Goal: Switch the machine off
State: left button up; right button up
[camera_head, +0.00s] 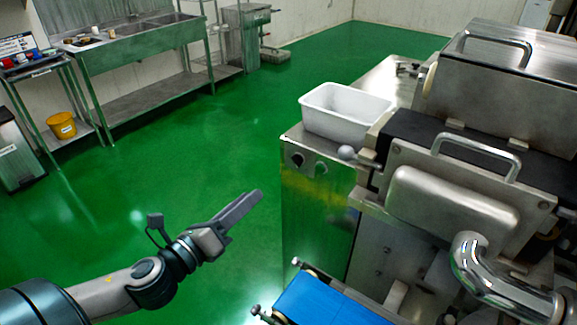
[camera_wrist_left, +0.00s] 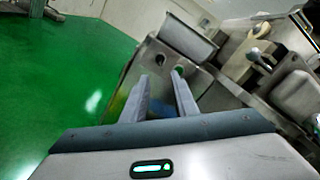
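The encrusting machine (camera_head: 470,190) is a large steel unit on the right of the head view. Its cabinet front panel (camera_head: 318,215) carries a black knob (camera_head: 297,158) and a second round control (camera_head: 321,168) near the top edge. My left gripper (camera_head: 252,198) is in front and to the left of this panel, apart from it and lower than the controls. In the left wrist view its two fingers (camera_wrist_left: 162,84) are spread with nothing between them. The knob (camera_wrist_left: 160,59) and the second control (camera_wrist_left: 178,71) show just beyond the fingertips. My right gripper is not in view.
A white tub (camera_head: 345,112) sits on top of the cabinet. A blue conveyor belt (camera_head: 325,300) juts out at the bottom of the head view, right of my left arm. A steel sink table (camera_head: 140,50) stands far left. Green floor between is clear.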

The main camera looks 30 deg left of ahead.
pick_arm(q)
jog(key=w, duration=0.1)
jog(key=p, duration=0.3)
send_near(293, 160)
jog(key=w, duration=0.4)
jog(key=w+d, duration=0.1)
jog(key=w, duration=0.1)
jog(key=shift+w+r, duration=0.1)
jog(key=shift+w, duration=0.15)
jog(key=shift+w+d, duration=0.1)
jog(key=shift+w, duration=0.65)
grip_shut()
